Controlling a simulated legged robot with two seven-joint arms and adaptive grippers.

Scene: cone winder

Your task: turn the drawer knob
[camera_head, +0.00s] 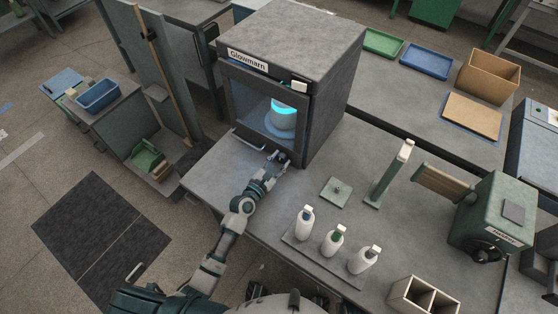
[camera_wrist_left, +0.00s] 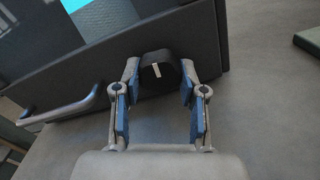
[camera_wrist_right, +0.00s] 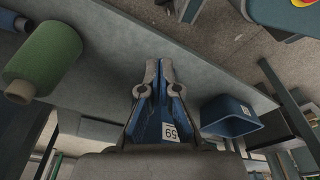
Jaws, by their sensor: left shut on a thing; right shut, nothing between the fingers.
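The black knob (camera_wrist_left: 160,72) with a white mark sits on the dark lower front of the cabinet labelled Glowmarn (camera_head: 318,62). My left gripper (camera_wrist_left: 160,80) is shut on the knob, one blue-padded finger on each side. The head view shows the left gripper (camera_head: 275,164) at the cabinet's lower right front corner. A grey bar handle (camera_wrist_left: 62,107) is on the same front, left of the knob. My right gripper (camera_wrist_right: 160,75) is shut and empty in the right wrist view. It does not show clearly in the head view.
White bottles (camera_head: 333,240) stand on a tray right of my left arm. A green post (camera_head: 390,175) and a green machine (camera_head: 490,215) stand farther right. A green spool (camera_wrist_right: 48,55) and a blue bin (camera_wrist_right: 230,117) show in the right wrist view.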

